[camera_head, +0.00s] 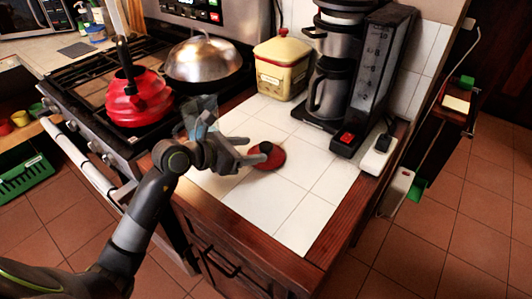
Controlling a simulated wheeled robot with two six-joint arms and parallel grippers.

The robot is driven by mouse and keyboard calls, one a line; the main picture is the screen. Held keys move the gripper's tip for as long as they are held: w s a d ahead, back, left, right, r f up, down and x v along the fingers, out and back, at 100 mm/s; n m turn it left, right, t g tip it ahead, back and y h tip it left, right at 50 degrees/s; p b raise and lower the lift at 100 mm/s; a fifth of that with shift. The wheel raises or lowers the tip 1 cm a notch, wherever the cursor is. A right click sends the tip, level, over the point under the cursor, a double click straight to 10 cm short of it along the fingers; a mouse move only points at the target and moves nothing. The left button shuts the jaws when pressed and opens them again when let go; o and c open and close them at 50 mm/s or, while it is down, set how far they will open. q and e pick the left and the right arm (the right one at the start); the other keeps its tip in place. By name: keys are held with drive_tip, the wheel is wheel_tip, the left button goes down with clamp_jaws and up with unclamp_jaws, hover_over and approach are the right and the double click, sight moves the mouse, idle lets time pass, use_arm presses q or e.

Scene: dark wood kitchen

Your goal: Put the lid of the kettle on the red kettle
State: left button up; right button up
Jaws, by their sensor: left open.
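The red kettle (138,103) stands on the stove at the left, with a black handle rising above it. The red lid (270,168) with a dark knob lies on the white tiled counter, right of the kettle. My left gripper (253,150) is open at the lid's left side, its fingers pointing right toward the knob. The fingers overlap the lid's edge in the picture; I cannot tell whether they touch it. My right gripper is not in view.
A pan with a domed metal cover (203,60) sits on the stove behind the kettle. A cream and red tin (281,68) and a coffee maker (345,75) stand at the back of the counter. The tiles (310,222) in front are clear.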

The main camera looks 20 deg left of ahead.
sight(264, 146)
use_arm(q)
drive_tip(key=shift+r+p+x, duration=0.15)
drive_tip(key=shift+p+x, duration=0.15)
drive_tip(key=shift+x, duration=1.15)
drive_tip(key=shift+r+p+x, duration=0.1)
drive_tip(key=shift+p+x, duration=0.15)
drive_tip(key=shift+x, duration=1.15)
drive_tip(key=c, duration=1.2)
drive_tip(key=shift+o, duration=0.2)
drive_tip(key=shift+r, duration=0.1)
